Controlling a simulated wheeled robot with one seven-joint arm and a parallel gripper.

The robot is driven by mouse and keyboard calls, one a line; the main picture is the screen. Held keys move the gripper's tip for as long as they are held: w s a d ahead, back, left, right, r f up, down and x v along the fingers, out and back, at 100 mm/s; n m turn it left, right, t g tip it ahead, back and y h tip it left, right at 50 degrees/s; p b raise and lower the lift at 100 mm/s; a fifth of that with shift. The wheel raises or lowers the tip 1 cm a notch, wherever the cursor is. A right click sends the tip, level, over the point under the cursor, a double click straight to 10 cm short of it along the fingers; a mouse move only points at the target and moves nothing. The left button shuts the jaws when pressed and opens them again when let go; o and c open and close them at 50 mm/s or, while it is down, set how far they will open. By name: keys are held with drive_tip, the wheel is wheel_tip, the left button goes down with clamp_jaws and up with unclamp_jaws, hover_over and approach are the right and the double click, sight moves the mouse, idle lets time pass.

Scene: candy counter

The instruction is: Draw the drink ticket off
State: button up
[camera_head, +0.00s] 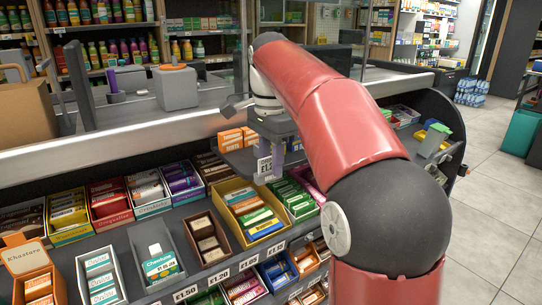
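My arm reaches over the candy counter, and my gripper (278,150) points down at the small raised shelf in the middle. Its fingers are small and partly hidden, so I cannot tell whether they are open or shut. A white price ticket (264,168) starting with "£1" stands upright just below and left of the gripper, at the front of that shelf. It looks very close to the fingers, but I cannot tell whether they touch it. I cannot make out which ticket is the drink one.
Trays of sweets fill the sloped counter, including a yellow box (248,208) below the ticket. More price tickets (218,277) line the lower shelf edge. A "Khastara" box (30,270) stands front left. Bottles (100,12) fill the back shelves. Floor at right (490,210) is clear.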

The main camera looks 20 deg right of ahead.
clamp_jaws()
unclamp_jaws()
